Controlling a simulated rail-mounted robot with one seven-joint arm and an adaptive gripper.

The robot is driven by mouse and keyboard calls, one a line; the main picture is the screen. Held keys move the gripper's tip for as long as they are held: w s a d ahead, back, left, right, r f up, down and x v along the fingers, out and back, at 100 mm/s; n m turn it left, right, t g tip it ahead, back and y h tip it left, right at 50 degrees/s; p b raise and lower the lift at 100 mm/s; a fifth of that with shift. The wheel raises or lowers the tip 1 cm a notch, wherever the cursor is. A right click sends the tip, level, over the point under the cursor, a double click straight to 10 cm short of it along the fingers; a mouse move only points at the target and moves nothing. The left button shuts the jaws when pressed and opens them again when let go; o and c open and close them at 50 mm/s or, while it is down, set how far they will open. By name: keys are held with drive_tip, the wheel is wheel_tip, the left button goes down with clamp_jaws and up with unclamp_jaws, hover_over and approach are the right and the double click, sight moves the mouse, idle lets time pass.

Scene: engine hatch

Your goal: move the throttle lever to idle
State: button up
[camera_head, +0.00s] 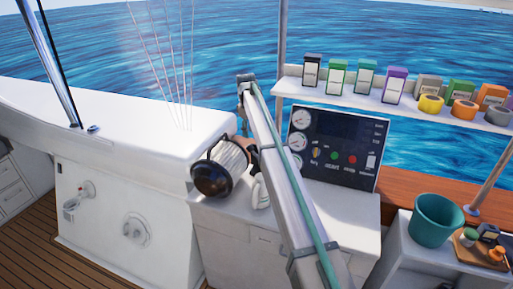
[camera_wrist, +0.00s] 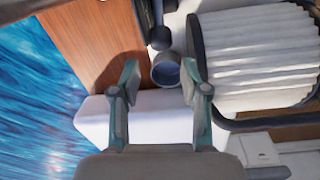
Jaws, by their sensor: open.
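My gripper (camera_wrist: 160,75) is open in the wrist view, its two teal-grey fingers apart with nothing held between them. A round grey cup-like part (camera_wrist: 166,70) shows between and beyond the fingertips. A dark rod with a knob-like end (camera_wrist: 159,36) stands just past it at the top; I cannot tell whether this is the throttle lever. In the head view my arm crosses the middle and hides part of the console, and the fingers cannot be made out. No throttle lever is clearly identifiable there.
A pleated filter with a dark end cap (camera_head: 212,178) sits left of my arm; its pleats fill the right of the wrist view (camera_wrist: 255,60). A gauge panel (camera_head: 337,147) stands right of the arm. A shelf of boxes (camera_head: 440,112) and a teal bucket (camera_head: 436,222) are farther right.

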sight(249, 147)
drive_tip(key=f+p, duration=0.1)
drive_tip(key=f, duration=0.5)
drive_tip(key=f+p, duration=0.1)
drive_tip(key=f, duration=0.2)
drive_tip(key=shift+w+f+p, duration=0.25)
drive_tip(key=shift+f+p, duration=0.05)
drive_tip(key=shift+f, duration=0.05)
clamp_jaws()
